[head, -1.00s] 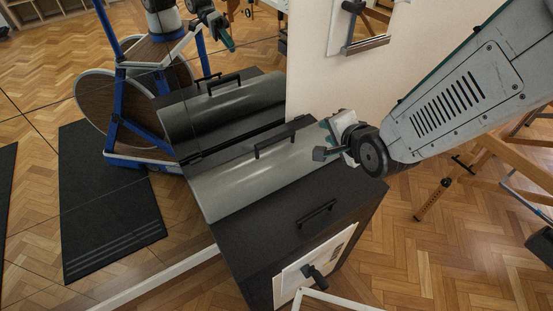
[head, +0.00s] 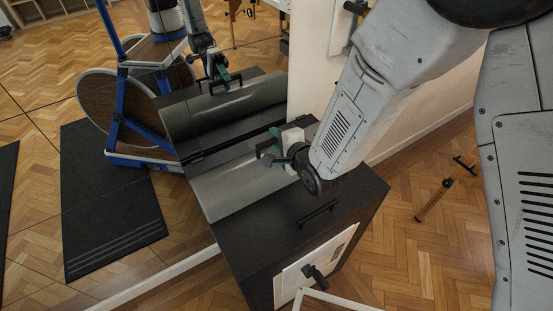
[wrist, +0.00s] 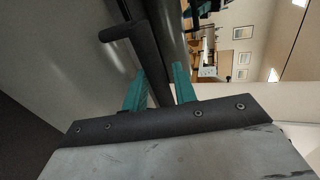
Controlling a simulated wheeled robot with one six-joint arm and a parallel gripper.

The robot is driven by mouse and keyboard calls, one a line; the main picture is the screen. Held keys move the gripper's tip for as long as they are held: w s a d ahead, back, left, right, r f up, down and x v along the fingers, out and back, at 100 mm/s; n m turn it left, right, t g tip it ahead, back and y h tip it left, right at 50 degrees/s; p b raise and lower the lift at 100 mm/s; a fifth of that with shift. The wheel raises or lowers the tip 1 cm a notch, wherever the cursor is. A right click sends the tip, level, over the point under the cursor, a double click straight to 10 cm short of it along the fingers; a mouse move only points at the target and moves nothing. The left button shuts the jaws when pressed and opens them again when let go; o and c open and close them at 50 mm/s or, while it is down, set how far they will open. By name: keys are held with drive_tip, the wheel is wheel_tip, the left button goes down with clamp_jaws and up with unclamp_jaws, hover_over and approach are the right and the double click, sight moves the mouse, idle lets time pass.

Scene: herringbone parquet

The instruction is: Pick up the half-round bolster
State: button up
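The half-round bolster (head: 232,190) is a grey half cylinder lying on a black cabinet. My gripper (head: 267,146) is over the bolster at this handle. In the wrist view its green fingers (wrist: 158,85) are apart, one on each side of the dark handle bar. I cannot tell whether either finger touches the bar. The grey bolster surface fills the left of that view.
The black cabinet (head: 345,200) has another handle (head: 317,213) on its top, in front of the bolster. A large mirror behind the cabinet reflects the bolster (head: 235,108), my arm and a dark mat (head: 105,200). A pale wall (head: 310,60) stands close behind on the right.

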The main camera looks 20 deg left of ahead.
drive_tip(key=shift+w+a, duration=0.1)
drive_tip(key=shift+c, duration=0.3)
clamp_jaws()
drive_tip(key=shift+r, duration=0.1)
idle(1.0)
